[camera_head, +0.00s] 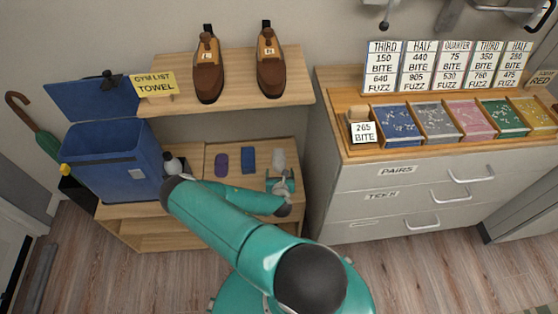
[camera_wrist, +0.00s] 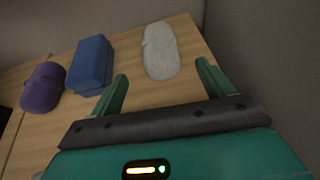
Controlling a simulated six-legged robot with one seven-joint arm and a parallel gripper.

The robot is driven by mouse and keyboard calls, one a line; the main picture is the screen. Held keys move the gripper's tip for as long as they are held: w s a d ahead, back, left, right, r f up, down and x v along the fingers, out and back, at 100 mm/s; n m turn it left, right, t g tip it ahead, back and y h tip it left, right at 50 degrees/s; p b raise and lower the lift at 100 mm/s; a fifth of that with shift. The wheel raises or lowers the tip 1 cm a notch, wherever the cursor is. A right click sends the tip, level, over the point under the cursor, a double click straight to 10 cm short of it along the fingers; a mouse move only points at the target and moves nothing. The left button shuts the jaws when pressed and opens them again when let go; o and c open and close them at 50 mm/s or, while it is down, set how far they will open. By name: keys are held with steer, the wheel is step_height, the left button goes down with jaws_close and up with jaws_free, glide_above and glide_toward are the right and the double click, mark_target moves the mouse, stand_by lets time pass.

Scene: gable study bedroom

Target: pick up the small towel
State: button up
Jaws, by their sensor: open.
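A light grey, rolled item with rounded ends, which looks like the small towel (camera_wrist: 160,48), lies on the wooden shelf. It also shows in the head view (camera_head: 278,157), just beyond my gripper (camera_head: 281,180). In the wrist view my gripper (camera_wrist: 162,70) is open, with its two green fingers apart. The grey roll lies ahead of the fingertips, roughly in line with the gap between them and not gripped. My gripper hides none of the roll's far end in the wrist view.
A blue block (camera_wrist: 90,66) and a purple rounded item (camera_wrist: 43,88) lie left of the roll. A blue bin (camera_head: 115,160) stands further left. The upper shelf (camera_head: 235,92) holds brown shoes and a card reading "GYM LIST TOWEL" (camera_head: 154,84). A drawer cabinet (camera_head: 345,185) stands right.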

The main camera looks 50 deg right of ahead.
mark_target(279, 162)
steer(key=x, duration=0.8)
steer(key=shift+r, duration=0.15)
steer(key=shift+c, duration=0.2)
steer(key=c, duration=1.1)
